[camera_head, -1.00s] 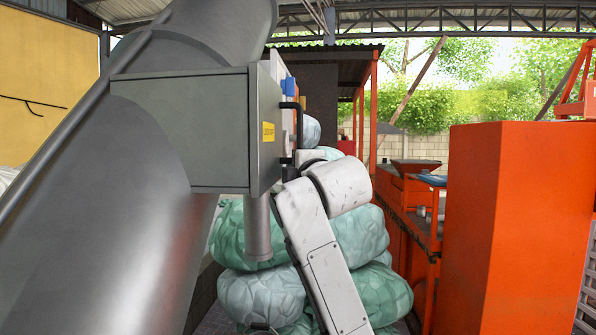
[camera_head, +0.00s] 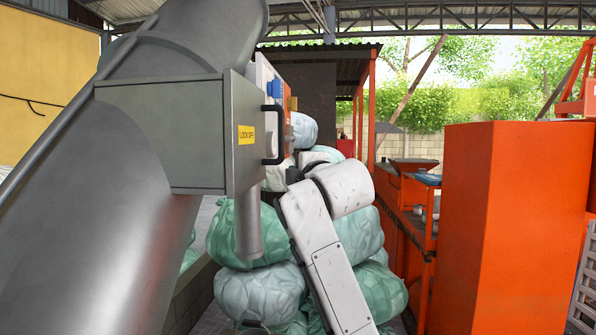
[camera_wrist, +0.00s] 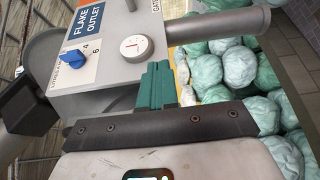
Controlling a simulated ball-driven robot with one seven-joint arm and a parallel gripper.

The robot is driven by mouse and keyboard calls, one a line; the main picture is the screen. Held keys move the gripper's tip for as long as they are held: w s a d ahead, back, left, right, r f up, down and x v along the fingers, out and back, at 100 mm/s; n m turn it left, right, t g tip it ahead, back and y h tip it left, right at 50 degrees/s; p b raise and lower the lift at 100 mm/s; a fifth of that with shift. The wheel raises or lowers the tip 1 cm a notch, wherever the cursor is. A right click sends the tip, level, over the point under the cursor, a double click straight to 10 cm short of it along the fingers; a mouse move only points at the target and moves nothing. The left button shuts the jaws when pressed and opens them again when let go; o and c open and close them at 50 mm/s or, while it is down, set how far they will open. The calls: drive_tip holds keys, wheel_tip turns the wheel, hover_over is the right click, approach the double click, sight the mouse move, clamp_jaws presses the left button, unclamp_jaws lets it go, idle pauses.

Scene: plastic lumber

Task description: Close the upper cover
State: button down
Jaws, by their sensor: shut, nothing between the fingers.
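A grey box housing (camera_head: 165,135) is fixed to a large slanted grey cylinder. Its right-hand plate (camera_head: 246,165) carries a yellow "LOCK OFF" label and a black handle (camera_head: 272,133). I cannot tell for sure which part is the upper cover or how far it stands open. In the wrist view, my gripper (camera_wrist: 158,75) shows teal fingers, shut and empty. Contact cannot be told. In the head view, the fingers cannot be made out.
Green and whitish bales (camera_head: 262,295) are stacked behind and below my arm. A grey pipe (camera_head: 248,228) hangs below the box.

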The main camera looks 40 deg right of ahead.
drive_tip(key=s+d+b, duration=0.3)
drive_tip(key=s+d, duration=0.3)
drive_tip(key=s, duration=0.1)
drive_tip(key=shift+d, duration=0.25)
